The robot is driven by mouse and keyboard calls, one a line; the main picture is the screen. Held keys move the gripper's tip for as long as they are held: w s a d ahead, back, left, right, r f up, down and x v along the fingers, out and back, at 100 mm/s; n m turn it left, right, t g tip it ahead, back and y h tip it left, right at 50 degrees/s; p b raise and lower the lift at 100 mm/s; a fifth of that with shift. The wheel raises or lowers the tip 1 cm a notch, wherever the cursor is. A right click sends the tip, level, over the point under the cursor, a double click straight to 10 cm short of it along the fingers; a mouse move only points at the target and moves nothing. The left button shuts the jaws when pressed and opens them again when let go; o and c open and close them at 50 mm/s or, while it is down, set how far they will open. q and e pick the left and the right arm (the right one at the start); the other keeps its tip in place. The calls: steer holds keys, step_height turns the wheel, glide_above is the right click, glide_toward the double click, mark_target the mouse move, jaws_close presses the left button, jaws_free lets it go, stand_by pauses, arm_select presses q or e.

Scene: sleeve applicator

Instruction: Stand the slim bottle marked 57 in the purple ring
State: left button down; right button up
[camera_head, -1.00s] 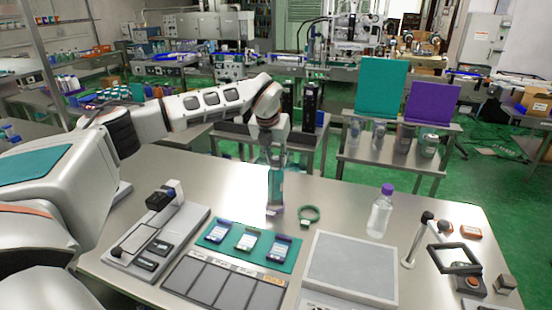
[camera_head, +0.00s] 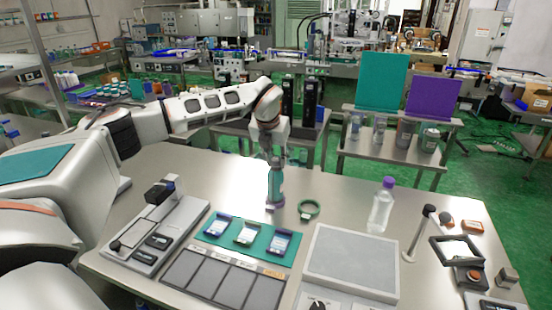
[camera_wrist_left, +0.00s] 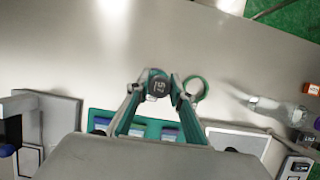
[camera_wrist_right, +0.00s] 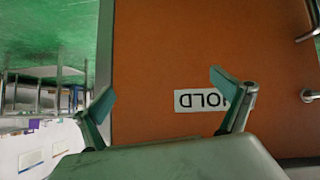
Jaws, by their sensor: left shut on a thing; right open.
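My left gripper (camera_head: 275,165) is shut on a slim bottle (camera_head: 275,187) and holds it upright near the middle of the table. In the left wrist view its dark cap (camera_wrist_left: 158,86) carries a number, probably 57, between the fingertips (camera_wrist_left: 162,92). A bit of purple, likely the purple ring (camera_head: 275,206), shows at the bottle's foot. Most of this ring is hidden, and I cannot tell whether the bottle rests on the table inside it. My right gripper (camera_wrist_right: 165,103) is open and empty in the right wrist view.
A green ring (camera_head: 309,209) lies just right of the bottle. A clear bottle with a purple cap (camera_head: 381,208) stands farther right. A teal mat (camera_head: 210,231) with several small cards and a grey pad (camera_head: 352,262) lie in front. An orange-brown surface labelled HOLD (camera_wrist_right: 200,99) faces my right gripper.

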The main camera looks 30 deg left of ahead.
arm_select(q)
steer(key=shift+f, duration=0.2)
steer(key=c, duration=1.2)
jaws_free()
steer(key=shift+r+p, duration=1)
steer(key=shift+r, duration=3.55)
